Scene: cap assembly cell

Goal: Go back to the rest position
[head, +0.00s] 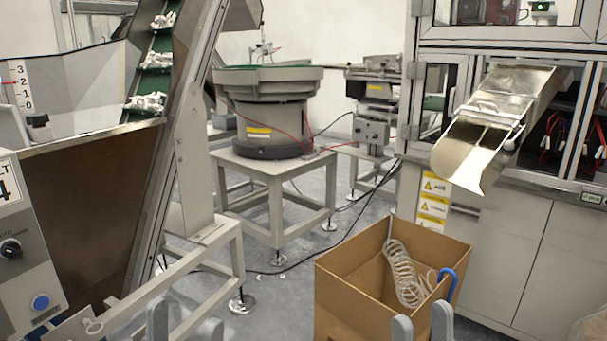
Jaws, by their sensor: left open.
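The fingertips of my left gripper (184,325) show at the bottom edge, left of the middle. They are apart with nothing between them, in front of a light metal frame. The fingertips of my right gripper (422,325) show at the bottom edge, right of the middle. They are also apart, with no held thing visible. They appear in front of the lower right of an open cardboard box (345,305). The rest of both grippers and both arms is below the picture.
The box holds a coiled clear hose (402,272) and a blue curved part (448,283). A hopper with a control panel (25,265) and conveyor stands left. A bowl feeder (265,110) stands behind. A machine cabinet (500,240) with a metal chute (490,125) stands right.

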